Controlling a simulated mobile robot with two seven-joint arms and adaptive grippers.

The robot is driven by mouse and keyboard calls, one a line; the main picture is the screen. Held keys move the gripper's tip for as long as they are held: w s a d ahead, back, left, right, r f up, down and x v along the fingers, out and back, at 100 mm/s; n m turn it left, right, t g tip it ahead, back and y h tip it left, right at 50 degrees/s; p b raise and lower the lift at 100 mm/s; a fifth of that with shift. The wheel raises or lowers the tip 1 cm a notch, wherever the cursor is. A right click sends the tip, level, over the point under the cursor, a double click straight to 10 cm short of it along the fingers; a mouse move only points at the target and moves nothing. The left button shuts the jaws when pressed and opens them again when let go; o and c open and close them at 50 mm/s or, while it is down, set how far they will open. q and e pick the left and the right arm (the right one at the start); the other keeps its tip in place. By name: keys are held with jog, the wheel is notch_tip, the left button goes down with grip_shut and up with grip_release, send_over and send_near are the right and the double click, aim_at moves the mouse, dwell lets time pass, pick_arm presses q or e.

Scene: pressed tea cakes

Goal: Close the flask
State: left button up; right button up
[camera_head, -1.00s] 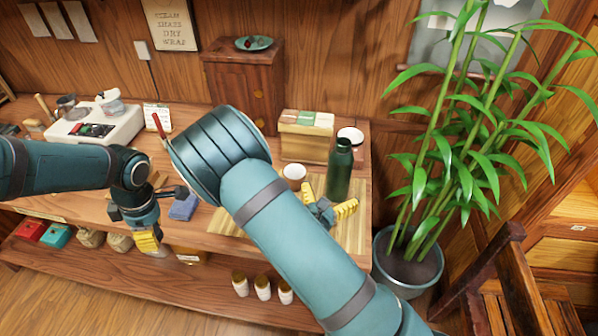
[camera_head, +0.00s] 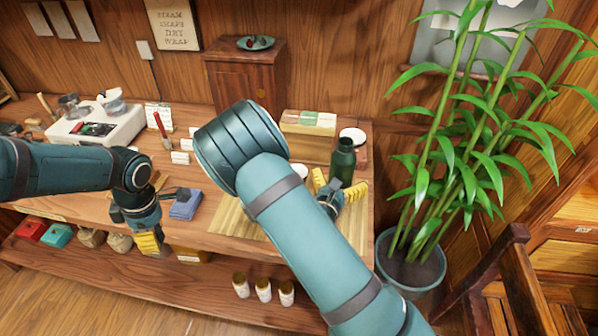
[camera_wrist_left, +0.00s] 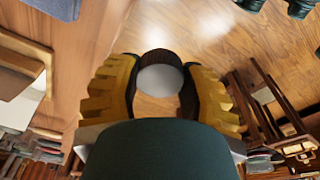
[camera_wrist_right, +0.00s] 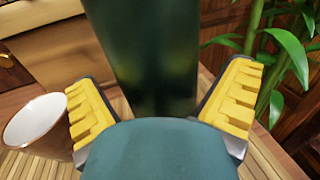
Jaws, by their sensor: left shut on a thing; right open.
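The dark green flask (camera_head: 343,158) stands upright at the right end of the table; its body fills the upper middle of the right wrist view (camera_wrist_right: 155,50). My right gripper (camera_head: 338,187) is open, with its yellow fingers on either side of the flask in the right wrist view (camera_wrist_right: 165,100). A gap shows beside each finger. My left gripper (camera_head: 148,242) is at the table's front edge, pointing down. In the left wrist view it is shut on a small round dark piece with a pale disc face (camera_wrist_left: 160,78), probably the flask's lid. The left fingers hide its sides.
A white cup (camera_wrist_right: 35,122) stands left of the right gripper, on a slatted bamboo mat (camera_head: 232,222). A blue cloth-like block (camera_head: 185,207) lies between the arms. A potted plant (camera_head: 410,262) stands right of the table.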

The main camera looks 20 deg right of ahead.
aim_at(342, 155)
jog(key=c, duration=1.4)
pick_arm(q)
jog(key=shift+r, duration=0.1)
pick_arm(e)
jog(key=shift+r, duration=0.2)
